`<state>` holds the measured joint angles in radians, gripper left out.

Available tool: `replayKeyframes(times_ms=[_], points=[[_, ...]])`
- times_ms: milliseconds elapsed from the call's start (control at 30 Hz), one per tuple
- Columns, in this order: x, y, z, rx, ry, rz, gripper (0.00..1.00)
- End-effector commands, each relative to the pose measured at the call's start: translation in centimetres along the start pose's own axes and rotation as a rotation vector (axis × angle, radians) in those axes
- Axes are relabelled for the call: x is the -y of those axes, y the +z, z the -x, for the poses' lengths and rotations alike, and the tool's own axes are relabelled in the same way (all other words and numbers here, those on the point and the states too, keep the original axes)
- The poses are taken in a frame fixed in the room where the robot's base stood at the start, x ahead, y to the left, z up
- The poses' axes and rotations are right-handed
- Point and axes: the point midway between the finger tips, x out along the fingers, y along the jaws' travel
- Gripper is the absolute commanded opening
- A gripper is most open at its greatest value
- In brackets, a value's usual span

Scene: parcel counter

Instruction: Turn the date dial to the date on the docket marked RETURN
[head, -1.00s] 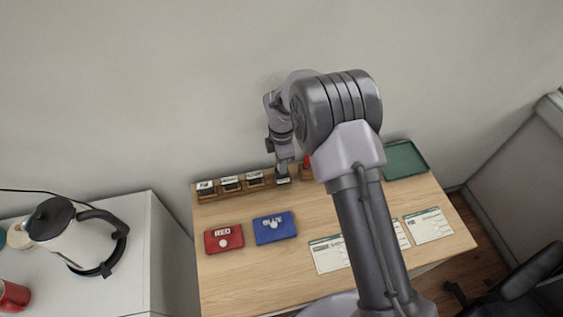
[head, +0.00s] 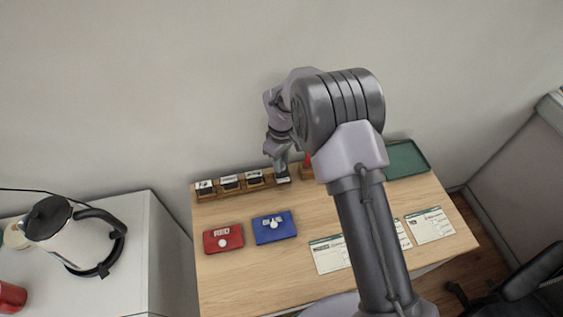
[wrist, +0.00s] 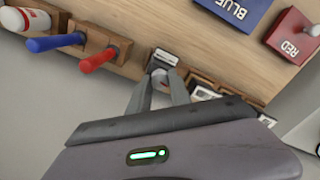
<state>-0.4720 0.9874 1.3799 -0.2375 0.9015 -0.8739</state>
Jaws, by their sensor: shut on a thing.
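My gripper (head: 282,172) reaches down at the back edge of the wooden counter. In the wrist view its fingers (wrist: 162,82) are closed around the small pale knob of a dark-and-white unit (wrist: 163,58), which looks like the date dial. The unit also shows in the head view (head: 283,180), at the right end of a row of small labelled blocks; its date is too small to read. Dockets lie at the counter's front: one left (head: 329,255), one right (head: 430,225), and one between them (head: 403,235), partly behind my arm. I cannot read which is marked RETURN.
Labelled blocks (head: 229,183) stand left of my gripper. A red-handled tool (wrist: 99,60) and a blue-handled one (wrist: 54,42) stand in wooden holders close by. Red (head: 223,239) and blue (head: 274,228) pads lie in front. A green tray (head: 407,160) is at back right.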

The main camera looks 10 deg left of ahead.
Motion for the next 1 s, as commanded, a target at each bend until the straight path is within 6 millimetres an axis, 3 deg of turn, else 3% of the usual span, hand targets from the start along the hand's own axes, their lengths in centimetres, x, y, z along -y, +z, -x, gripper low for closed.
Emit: replayKeyframes(times_ms=[1000], points=[[0.00,0.01,-0.10,0.000,0.000,-0.944,0.00]])
